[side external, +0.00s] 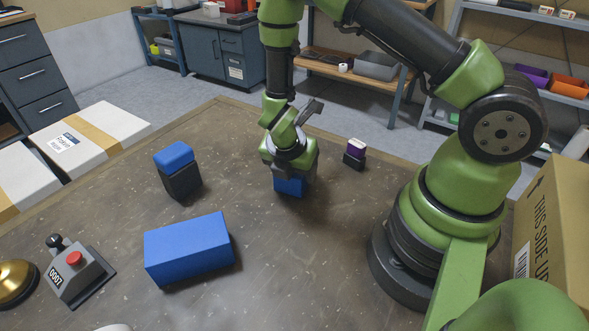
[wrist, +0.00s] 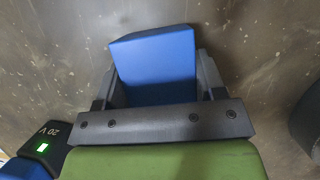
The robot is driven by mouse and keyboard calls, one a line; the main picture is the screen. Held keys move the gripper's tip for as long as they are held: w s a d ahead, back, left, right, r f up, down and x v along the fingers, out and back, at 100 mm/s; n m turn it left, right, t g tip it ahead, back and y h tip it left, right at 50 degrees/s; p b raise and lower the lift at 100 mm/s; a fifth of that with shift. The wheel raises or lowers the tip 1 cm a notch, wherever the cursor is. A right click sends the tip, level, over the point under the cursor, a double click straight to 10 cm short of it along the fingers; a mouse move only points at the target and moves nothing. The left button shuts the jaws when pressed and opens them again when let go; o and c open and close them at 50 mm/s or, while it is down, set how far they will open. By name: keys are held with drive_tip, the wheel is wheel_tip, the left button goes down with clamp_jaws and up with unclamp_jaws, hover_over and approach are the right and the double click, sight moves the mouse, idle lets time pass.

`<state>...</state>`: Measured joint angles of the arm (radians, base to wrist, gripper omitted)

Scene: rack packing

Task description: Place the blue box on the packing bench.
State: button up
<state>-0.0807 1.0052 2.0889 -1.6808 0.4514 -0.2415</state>
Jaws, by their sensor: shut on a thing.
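My gripper (side external: 290,172) points down over the brown bench top (side external: 325,235) and is shut on a blue box (side external: 289,187). The wrist view shows this blue box (wrist: 156,60) between the two dark fingers (wrist: 157,82), one on each side. The gripper hides its upper part in the side view. Its lower end is at or just above the bench; I cannot tell whether it touches. A second, larger blue box (side external: 188,248) lies on the bench at front left, apart from the gripper.
A dark block with a blue top (side external: 178,170) stands left of my gripper. A small dark block with a purple and white top (side external: 355,153) stands right. A red-button control box (side external: 76,270) and brass dome (side external: 14,281) sit at front left. White cartons (side external: 95,135) are behind left.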

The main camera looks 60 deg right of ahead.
wheel_tip(320, 180, up, 8)
drive_tip(key=shift+r, duration=0.15)
drive_tip(key=shift+w+d+r+m, duration=0.15)
drive_tip(key=shift+r+m, duration=0.15)
drive_tip(key=shift+r, duration=0.45)
drive_tip(key=shift+d+r+m, duration=0.1)
drive_tip(key=shift+r+m, duration=0.2)
drive_tip(key=shift+m, duration=0.2)
drive_tip(key=a+r+m+g+y, duration=0.4)
drive_tip(key=r+m+g, duration=0.1)
drive_tip(key=m, duration=1.3)
drive_tip(key=shift+s+a+r+m, duration=0.3)
drive_tip(key=shift+a+r, duration=0.05)
drive_tip(key=shift+r, duration=0.35)
